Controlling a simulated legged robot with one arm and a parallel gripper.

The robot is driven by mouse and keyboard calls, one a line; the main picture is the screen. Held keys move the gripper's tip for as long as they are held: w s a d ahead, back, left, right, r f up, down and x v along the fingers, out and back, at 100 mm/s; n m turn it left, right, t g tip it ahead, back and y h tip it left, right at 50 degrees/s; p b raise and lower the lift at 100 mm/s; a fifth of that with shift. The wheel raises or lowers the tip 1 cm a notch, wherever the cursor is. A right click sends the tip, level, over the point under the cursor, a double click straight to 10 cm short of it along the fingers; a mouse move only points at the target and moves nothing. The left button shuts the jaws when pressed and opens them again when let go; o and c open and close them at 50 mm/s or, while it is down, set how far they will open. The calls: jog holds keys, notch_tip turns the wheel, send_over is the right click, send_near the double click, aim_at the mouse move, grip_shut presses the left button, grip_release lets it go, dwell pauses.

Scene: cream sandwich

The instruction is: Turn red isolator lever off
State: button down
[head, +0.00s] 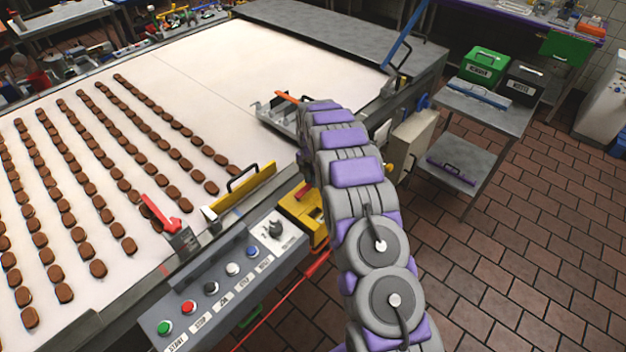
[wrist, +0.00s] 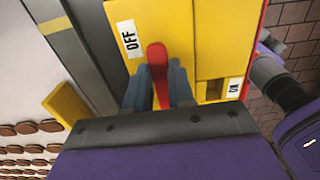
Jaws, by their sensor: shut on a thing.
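The yellow isolator box (wrist: 202,30) fills the top middle of the wrist view. It carries a white OFF label (wrist: 129,39) at left and a second label, likely ON, (wrist: 235,88) at right. The red lever (wrist: 157,58) stands just right of the OFF label. My gripper (wrist: 160,84) is shut on the lever, with a blue-grey finger on each side and the tip showing beyond them. In the head view the yellow box (head: 297,220) is at the conveyor's corner, partly hidden by my arm. My gripper is hidden there.
A control panel (head: 222,285) with several buttons adjoins the box. The conveyor (head: 250,70) carries rows of brown biscuits. Another red lever (head: 163,212) and a yellow guard with a black handle (head: 245,188) stand at its edge. A grey side table (head: 490,110) stands right; tiled floor is open.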

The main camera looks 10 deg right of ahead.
jog(key=shift+w+r, duration=0.1)
jog(key=shift+w, duration=0.1)
jog(key=c, duration=1)
grip_release()
jog(key=shift+o, duration=0.2)
notch_tip(320, 180, up, 17)
jog(key=p, duration=0.1)
jog(key=shift+r, duration=0.1)
